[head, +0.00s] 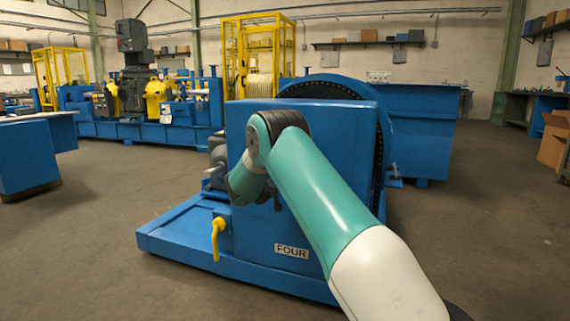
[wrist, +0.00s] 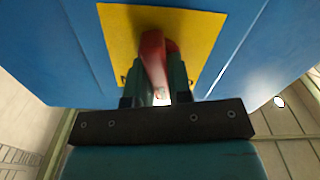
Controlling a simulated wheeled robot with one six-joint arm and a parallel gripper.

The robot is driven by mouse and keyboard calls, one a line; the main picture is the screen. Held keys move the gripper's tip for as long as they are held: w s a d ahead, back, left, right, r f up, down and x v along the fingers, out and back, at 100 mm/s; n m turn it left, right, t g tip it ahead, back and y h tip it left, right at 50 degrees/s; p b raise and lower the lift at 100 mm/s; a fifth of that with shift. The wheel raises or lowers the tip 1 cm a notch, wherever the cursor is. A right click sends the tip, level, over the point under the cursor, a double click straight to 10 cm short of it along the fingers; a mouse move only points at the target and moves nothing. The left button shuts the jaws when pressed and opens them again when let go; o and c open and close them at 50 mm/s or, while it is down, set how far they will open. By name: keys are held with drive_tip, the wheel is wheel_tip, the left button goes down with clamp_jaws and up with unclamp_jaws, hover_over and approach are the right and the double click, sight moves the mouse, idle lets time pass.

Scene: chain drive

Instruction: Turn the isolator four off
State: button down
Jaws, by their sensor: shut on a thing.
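A red handle (wrist: 152,50) stands out from a yellow plate (wrist: 203,38) on a blue box face (wrist: 62,45) in the wrist view. My gripper (wrist: 160,78) is shut on the red handle, one finger on each side. The handle runs roughly up and down in that picture. The lower part of the yellow plate, with dark marks, is partly hidden by the fingers. In the head view a "FOUR" label (head: 291,251) is on the base of the near blue machine (head: 350,108). My arm covers part of that machine, and the handle and fingertips are hidden there.
A yellow lever (head: 217,238) hangs on the front left of the machine's base, left of the label. A grey motor-like part (head: 216,150) is behind my wrist. A blue bench (head: 25,158) stands at far left. The floor (head: 110,195) between is clear.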

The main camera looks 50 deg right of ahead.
drive_tip(key=n+p, duration=0.2)
drive_tip(key=n, duration=0.1)
drive_tip(key=shift+p, duration=0.35)
drive_tip(key=shift+f+n+p, duration=0.2)
drive_tip(key=shift+n+p, duration=0.7)
drive_tip(key=shift+n, duration=0.5)
drive_tip(key=c, duration=1)
unclamp_jaws()
drive_tip(key=shift+c, duration=0.2)
drive_tip(key=shift+a, duration=0.1)
